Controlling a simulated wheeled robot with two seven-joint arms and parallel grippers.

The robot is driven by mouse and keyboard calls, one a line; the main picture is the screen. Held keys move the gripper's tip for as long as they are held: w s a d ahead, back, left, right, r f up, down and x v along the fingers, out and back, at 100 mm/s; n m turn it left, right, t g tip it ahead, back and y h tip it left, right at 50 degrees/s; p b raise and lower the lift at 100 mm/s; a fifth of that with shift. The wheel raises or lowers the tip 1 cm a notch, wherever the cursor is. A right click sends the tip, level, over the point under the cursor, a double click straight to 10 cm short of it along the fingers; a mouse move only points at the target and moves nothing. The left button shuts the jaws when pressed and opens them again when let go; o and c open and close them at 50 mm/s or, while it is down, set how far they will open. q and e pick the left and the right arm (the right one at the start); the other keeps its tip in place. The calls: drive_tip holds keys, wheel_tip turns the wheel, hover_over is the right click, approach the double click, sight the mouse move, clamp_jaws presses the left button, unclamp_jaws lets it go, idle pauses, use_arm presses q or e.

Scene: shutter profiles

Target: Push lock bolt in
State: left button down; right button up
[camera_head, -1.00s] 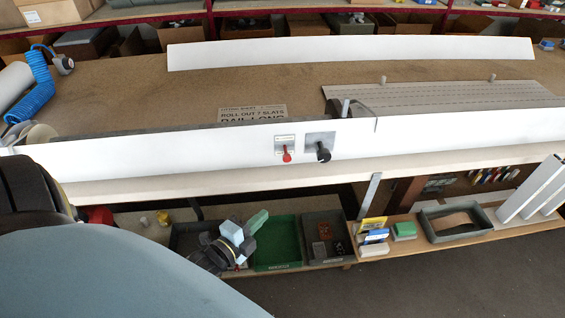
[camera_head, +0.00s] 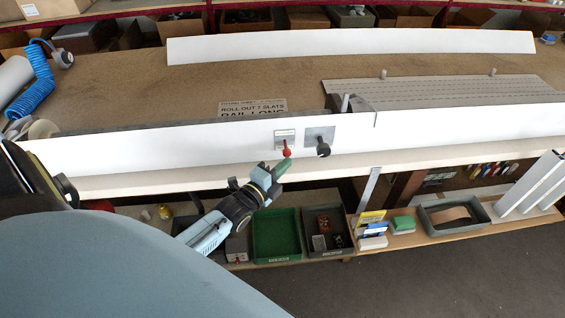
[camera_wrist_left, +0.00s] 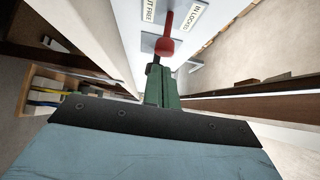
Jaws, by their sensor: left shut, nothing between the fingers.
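The lock bolt has a red knob (camera_head: 287,150) and sticks out of the white front panel (camera_head: 200,143) under a small label plate (camera_head: 285,135). In the left wrist view the red knob (camera_wrist_left: 165,46) stands just beyond the fingertips, in front of labels reading "OUT FREE" and "IN LOCKED". My left gripper (camera_head: 283,165) is shut and empty, its green fingers pointing up at the knob from just below. The fingers also show in the left wrist view (camera_wrist_left: 162,85). I cannot tell whether they touch the knob. My right gripper is out of view.
A black knob (camera_head: 323,149) on a metal plate sits right of the bolt. The white ledge (camera_head: 220,175) runs below the panel. A green bin (camera_head: 276,236) and grey trays stand on the low shelf.

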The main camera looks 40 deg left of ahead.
sight(286, 147)
use_arm(q)
drive_tip(key=shift+w+a, duration=0.4)
drive_tip(key=shift+w+a+r+b, duration=0.15)
drive_tip(key=shift+w+a+b, duration=0.35)
drive_tip(key=shift+w+a, duration=0.55)
drive_tip(key=shift+s, duration=0.1)
